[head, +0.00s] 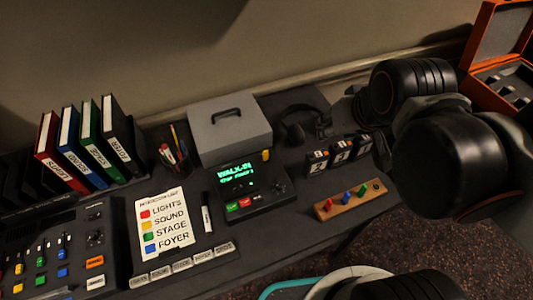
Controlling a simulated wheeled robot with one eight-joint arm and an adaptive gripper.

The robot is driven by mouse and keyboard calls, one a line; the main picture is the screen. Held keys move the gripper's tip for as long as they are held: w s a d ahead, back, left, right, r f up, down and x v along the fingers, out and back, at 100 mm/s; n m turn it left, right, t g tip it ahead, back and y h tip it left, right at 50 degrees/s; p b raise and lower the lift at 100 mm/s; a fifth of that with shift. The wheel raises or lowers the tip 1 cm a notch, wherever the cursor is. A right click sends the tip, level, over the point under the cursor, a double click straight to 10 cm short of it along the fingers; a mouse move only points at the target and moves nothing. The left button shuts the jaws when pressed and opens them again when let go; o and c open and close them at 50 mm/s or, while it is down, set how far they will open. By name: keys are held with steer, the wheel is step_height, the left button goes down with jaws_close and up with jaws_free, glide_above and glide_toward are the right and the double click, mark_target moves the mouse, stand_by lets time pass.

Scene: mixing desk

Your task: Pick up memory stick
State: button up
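I cannot pick out a memory stick for certain at this size. A small yellow piece (266,155) stands at the top right corner of a black console with a green lit screen (238,171). A wooden strip (343,205) near the desk's front right holds small red, blue, green and dark upright pieces; I cannot tell whether any is a memory stick. My arm's black and grey links fill the right side and hide part of the desk there. I cannot make out my gripper's fingers.
A grey box with a handle (230,130), headphones (300,122) and black numbered blocks (338,155) stand around the console. A marker (207,213) and label card (167,223) lie left of it. A mixer (65,245), binders (88,148) and pen cup (175,157) are further left. An orange case (487,92) is open at right.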

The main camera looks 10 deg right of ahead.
steer(key=w, duration=0.1)
steer(key=n+g+p, duration=0.3)
steer(key=g+p, duration=0.1)
steer(key=g, duration=0.2)
glide_above(266, 152)
steer(key=f, duration=1.1)
steer(key=w+f, duration=0.1)
steer(key=f, duration=0.4)
steer(key=shift+f, duration=0.4)
steer(key=f+b, duration=0.1)
steer(key=f, duration=0.1)
steer(key=s+f+b, duration=0.1)
steer(key=f, duration=0.1)
steer(key=shift+f+b, duration=0.4)
steer(key=shift+w+f, duration=0.1)
steer(key=shift+f, duration=0.35)
steer(key=shift+c, duration=0.5)
steer(key=c, duration=0.7)
